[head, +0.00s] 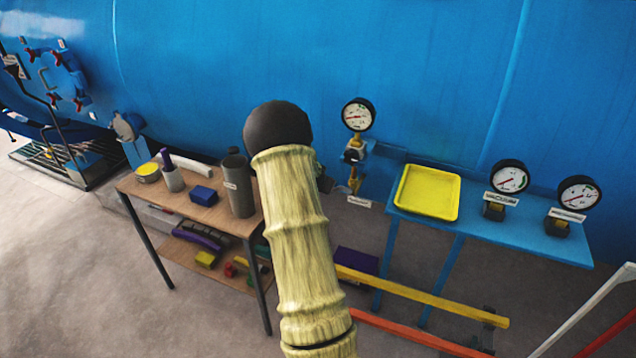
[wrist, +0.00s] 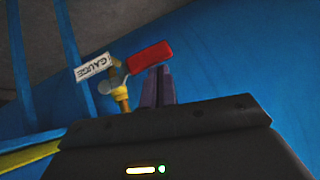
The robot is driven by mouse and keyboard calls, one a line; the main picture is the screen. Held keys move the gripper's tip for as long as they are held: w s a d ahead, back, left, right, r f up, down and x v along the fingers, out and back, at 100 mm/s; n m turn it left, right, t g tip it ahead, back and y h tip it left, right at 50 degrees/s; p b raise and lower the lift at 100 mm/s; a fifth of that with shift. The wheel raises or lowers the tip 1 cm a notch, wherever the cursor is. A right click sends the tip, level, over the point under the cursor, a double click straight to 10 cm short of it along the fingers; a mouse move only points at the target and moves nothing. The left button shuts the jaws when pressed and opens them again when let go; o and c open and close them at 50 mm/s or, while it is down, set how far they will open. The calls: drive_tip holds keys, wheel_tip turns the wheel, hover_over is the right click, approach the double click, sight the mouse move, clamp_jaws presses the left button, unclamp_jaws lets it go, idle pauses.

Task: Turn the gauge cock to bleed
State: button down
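The brass gauge cock (wrist: 120,92) shows in the wrist view with a white GAUGE tag (wrist: 92,67) and a red lever handle (wrist: 150,57). The handle lies crosswise, just beyond my gripper's fingertips (wrist: 158,70). The two fingers are together with no clear gap, and I cannot tell whether they touch the handle. In the head view, a round gauge (head: 358,115) stands above brass fittings (head: 355,181) with a small tag below. My arm covers most of the gripper there, and I cannot make out the red handle.
The blue vessel (head: 420,60) fills the back. A wooden table (head: 142,187) with a grey flask (head: 237,186) stands left. A blue shelf (head: 480,226) with a yellow tray (head: 427,193), a VACUUM gauge (head: 509,178) and another gauge (head: 578,193) stands right. Yellow and red rails lie low.

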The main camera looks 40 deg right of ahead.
drive_tip(key=shift+a, duration=0.15)
drive_tip(key=w+p+v, duration=0.1)
drive_tip(key=p+v, duration=0.3)
drive_tip(key=v, duration=0.5)
drive_tip(key=shift+a+r, duration=0.45)
drive_tip(key=shift+a, duration=0.05)
drive_tip(key=shift+w, duration=0.1)
drive_tip(key=s+a+r+n+g+y+p, duration=0.1)
drive_tip(key=s+a+r+n+y, duration=0.3)
drive_tip(key=a, duration=1.1)
drive_tip(key=s+a+r+n+y+p, duration=0.25)
drive_tip(key=s+a+n, duration=0.3)
drive_tip(key=a, duration=0.95)
drive_tip(key=s+a+n+g+y, duration=0.1)
drive_tip(key=s+a+n+g, duration=0.1)
drive_tip(key=s+a+n, duration=0.3)
drive_tip(key=s+a+r, duration=0.1)
drive_tip(key=s+a, duration=0.1)
drive_tip(key=shift+s, duration=0.35)
